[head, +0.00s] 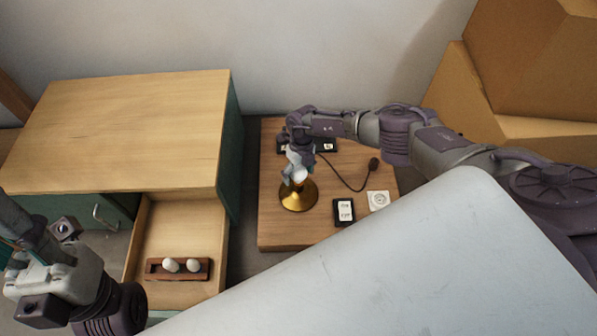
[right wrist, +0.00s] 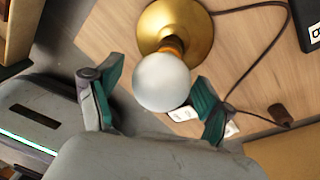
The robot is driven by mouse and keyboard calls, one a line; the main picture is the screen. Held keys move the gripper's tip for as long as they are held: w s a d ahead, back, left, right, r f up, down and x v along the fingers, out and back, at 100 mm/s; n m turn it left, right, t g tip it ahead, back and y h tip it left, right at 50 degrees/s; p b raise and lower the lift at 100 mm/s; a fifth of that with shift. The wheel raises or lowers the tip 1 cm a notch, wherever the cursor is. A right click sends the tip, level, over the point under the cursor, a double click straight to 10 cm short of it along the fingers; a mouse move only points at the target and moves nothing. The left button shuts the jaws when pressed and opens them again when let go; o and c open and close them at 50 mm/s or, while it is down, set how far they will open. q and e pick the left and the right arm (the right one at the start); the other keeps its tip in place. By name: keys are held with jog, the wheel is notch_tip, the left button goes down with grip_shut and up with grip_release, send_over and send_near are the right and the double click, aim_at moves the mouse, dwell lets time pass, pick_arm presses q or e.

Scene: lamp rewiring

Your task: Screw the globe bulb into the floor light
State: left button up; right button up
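The floor light (head: 298,198) is a round brass base on the low wooden table. It also shows in the right wrist view (right wrist: 205,38). The white globe bulb (right wrist: 162,82) sits at the top of the light's copper-coloured socket (right wrist: 172,45); whether it is fully seated cannot be told. My right gripper (head: 296,168) is above the light, with its green-padded fingers open on either side of the bulb. In the right wrist view a gap shows between the left finger and the bulb. My left gripper (head: 64,235) is at the left by the cabinet; its fingers are unclear.
A wooden holder (head: 178,275) with two white bulbs lies in the open drawer (head: 180,225) of the cabinet (head: 130,130). A cord runs to a dark plug (head: 374,163). A black switch plate (head: 344,211) and a white socket plate (head: 378,200) lie right of the light. Cardboard boxes (head: 540,80) stand at the right.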

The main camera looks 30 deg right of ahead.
notch_tip(320, 180, up, 12)
jog(key=w+d, duration=0.1)
jog(key=shift+w+d, duration=0.2)
jog(key=shift+d, duration=0.05)
dwell(0.4)
